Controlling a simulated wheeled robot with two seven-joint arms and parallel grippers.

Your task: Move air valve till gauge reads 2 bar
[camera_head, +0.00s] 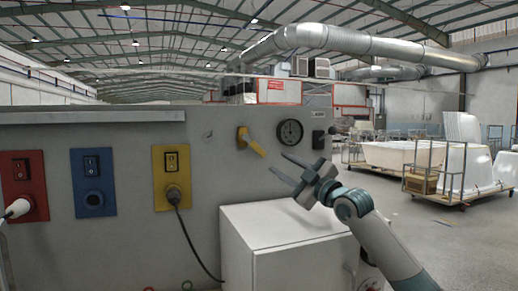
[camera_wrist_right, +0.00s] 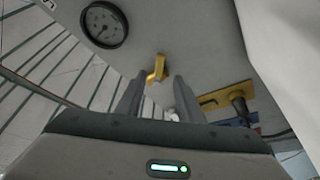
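The air valve is a yellow lever (camera_head: 250,142) on the grey panel, slanting down to the right in the head view. The round black-rimmed gauge (camera_head: 290,132) is right of it; its reading is too small to tell. My right gripper (camera_head: 277,164) is open and empty, in front of the panel, below and right of the lever. In the right wrist view the lever (camera_wrist_right: 157,68) shows just beyond and between the open fingertips (camera_wrist_right: 158,80), apart from them as far as I can tell. The gauge (camera_wrist_right: 104,24) is at upper left there. My left gripper is not in view.
A white cabinet (camera_head: 285,245) stands under my right arm. Red (camera_head: 24,185), blue (camera_head: 93,182) and yellow (camera_head: 172,178) switch sockets sit on the panel at left; a black cable hangs from the yellow one. White tub shells (camera_head: 400,157) stand on carts at right, with open floor nearby.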

